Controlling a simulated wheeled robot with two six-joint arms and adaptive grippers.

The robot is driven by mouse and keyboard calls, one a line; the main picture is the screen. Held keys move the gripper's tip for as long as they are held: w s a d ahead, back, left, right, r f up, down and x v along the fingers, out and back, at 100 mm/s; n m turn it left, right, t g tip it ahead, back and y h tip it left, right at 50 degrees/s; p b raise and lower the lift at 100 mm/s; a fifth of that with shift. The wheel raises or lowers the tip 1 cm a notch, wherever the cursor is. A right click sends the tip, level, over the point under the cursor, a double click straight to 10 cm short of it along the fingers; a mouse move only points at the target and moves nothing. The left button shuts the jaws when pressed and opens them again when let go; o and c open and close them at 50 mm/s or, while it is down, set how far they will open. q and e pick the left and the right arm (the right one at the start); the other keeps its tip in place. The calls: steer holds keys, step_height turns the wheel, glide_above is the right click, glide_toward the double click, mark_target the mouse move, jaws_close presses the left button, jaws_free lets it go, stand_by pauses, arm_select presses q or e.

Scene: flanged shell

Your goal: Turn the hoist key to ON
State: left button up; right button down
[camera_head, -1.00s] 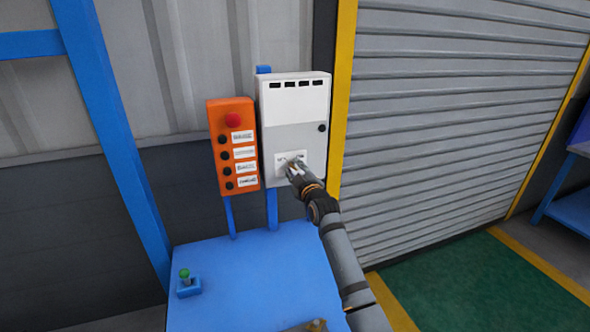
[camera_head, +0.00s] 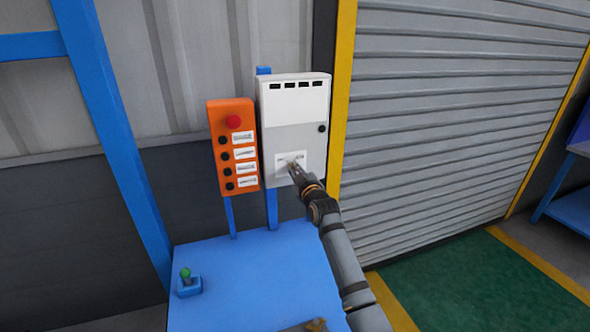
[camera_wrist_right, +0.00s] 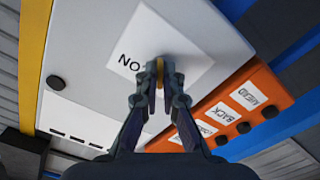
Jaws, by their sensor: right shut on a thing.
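The hoist key is a small brass-yellow piece (camera_wrist_right: 160,72) in the right wrist view, standing out from a white label plate (camera_wrist_right: 165,50) on the front of the pale grey box (camera_head: 293,130). My right gripper (camera_wrist_right: 159,74) is shut on the key, with a fingertip on each side of it. In the head view, my right gripper (camera_head: 294,168) reaches the label from the lower right and covers the key. Dark letters show beside the fingertips in the wrist view; the rest of the lettering is hidden or unclear. My left gripper is in neither view.
An orange button box (camera_head: 232,148) with a red button (camera_head: 233,121) stands close left of the grey box. Below is a blue table (camera_head: 250,275) with a green-knobbed lever (camera_head: 186,280). A grey roller shutter (camera_head: 440,110) is on the right.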

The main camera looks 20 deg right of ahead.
steer(key=shift+m+p, duration=3.8)
steer(key=shift+m, duration=4)
steer(key=c, duration=1.5)
jaws_free()
steer(key=s, duration=1.2)
steer(key=shift+d, duration=0.2)
